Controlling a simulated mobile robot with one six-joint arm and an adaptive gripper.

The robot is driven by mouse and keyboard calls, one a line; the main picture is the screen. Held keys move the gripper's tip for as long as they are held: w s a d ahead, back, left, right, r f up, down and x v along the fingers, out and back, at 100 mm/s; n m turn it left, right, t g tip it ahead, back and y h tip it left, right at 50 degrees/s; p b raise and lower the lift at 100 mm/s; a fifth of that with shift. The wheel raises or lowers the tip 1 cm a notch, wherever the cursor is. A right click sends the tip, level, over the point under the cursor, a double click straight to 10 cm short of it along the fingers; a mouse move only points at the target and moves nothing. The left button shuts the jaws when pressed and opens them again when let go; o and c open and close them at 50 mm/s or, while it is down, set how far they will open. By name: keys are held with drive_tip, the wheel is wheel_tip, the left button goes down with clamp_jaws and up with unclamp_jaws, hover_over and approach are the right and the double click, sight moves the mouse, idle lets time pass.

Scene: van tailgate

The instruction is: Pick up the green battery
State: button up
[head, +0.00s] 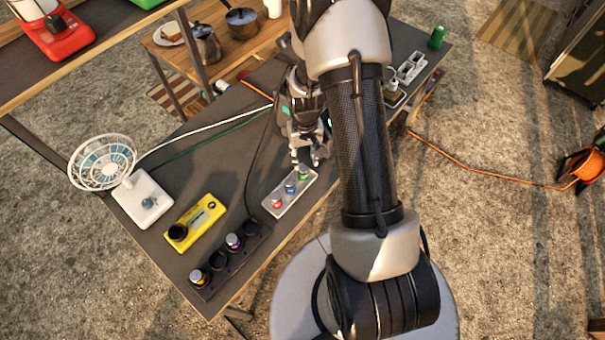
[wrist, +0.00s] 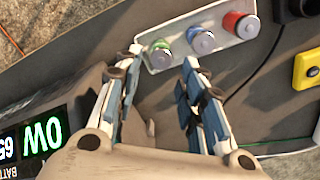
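The green battery (head: 303,174) stands at the far end of a small white tray (head: 291,207) on the dark table, beside a blue battery (head: 290,187) and a red battery (head: 277,202). My gripper (head: 306,160) is just above and beyond that end of the tray. In the wrist view my gripper (wrist: 162,63) is open, with its two fingers apart and nothing held. The green battery (wrist: 160,52) shows between the fingertips, with its grey end and a green rim visible. Whether either finger touches it, I cannot tell.
A black holder (head: 225,262) with several round items, a yellow device (head: 196,222) and a white fan (head: 103,163) stand on the near left of the table. A black unit with a lit display (wrist: 40,140) is close to my gripper. Cables cross the table.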

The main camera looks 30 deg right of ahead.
sight(303, 168)
drive_tip(key=f, duration=0.3)
drive_tip(key=f+b, duration=0.1)
drive_tip(key=f, duration=0.1)
drive_tip(key=f+b, duration=0.1)
drive_tip(key=f, duration=0.2)
drive_tip(key=shift+w+a+f, duration=0.1)
drive_tip(key=shift+w+f, duration=0.25)
drive_tip(key=shift+r, duration=0.1)
drive_tip(key=shift+c, duration=0.2)
clamp_jaws()
